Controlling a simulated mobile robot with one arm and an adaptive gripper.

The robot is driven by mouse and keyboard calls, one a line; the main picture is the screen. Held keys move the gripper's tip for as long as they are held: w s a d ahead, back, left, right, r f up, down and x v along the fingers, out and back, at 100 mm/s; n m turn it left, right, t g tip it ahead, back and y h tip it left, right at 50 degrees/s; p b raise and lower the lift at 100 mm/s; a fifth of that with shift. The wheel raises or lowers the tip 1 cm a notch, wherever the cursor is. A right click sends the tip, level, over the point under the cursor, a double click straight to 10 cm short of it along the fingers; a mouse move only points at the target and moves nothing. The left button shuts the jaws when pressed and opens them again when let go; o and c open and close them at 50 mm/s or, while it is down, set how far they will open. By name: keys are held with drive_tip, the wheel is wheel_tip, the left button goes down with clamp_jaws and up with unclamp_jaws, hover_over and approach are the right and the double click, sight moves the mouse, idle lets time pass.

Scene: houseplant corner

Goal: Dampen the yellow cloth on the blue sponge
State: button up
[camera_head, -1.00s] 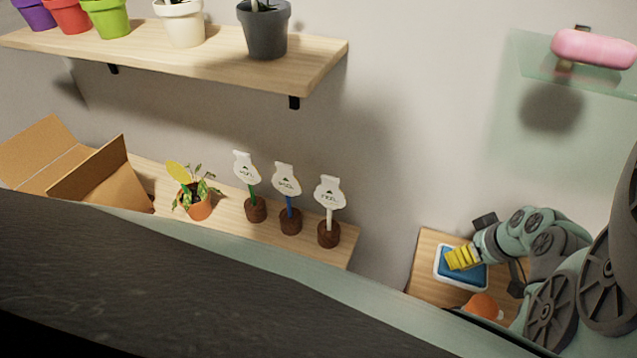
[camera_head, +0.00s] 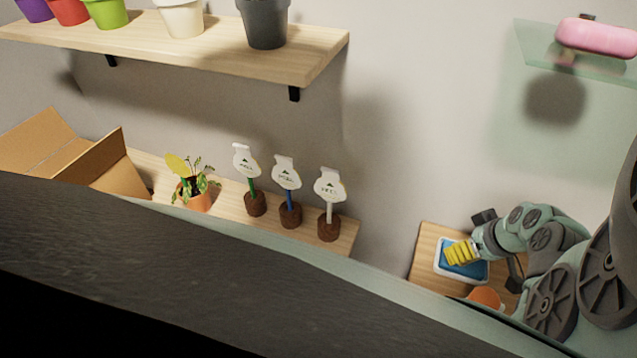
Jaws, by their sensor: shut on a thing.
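The yellow cloth (camera_head: 460,253) is at the end of my gripper (camera_head: 472,245), which is shut on it. The cloth is over the left and middle part of the blue sponge (camera_head: 477,270). The sponge lies in a white tray (camera_head: 462,281) on a small wooden surface at the lower right. From this angle I cannot tell whether the cloth touches the sponge or hangs just above it. The gripper's fingertips are mostly hidden by the cloth.
An orange object (camera_head: 486,296) stands just in front of the tray, partly hidden. A potted plant (camera_head: 194,197), several plant labels on brown bases (camera_head: 291,217) and a cardboard box (camera_head: 95,165) are on the bench to the left. A glass shelf (camera_head: 540,62) holds a pink object (camera_head: 595,37).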

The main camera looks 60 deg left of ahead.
sight(464, 239)
drive_tip(key=shift+f+b, duration=0.55)
drive_tip(key=shift+b, duration=0.25)
idle(2.0)
drive_tip(key=shift+r, duration=0.1)
drive_tip(key=shift+r+p, duration=1.6)
drive_tip(key=shift+r, duration=1.9)
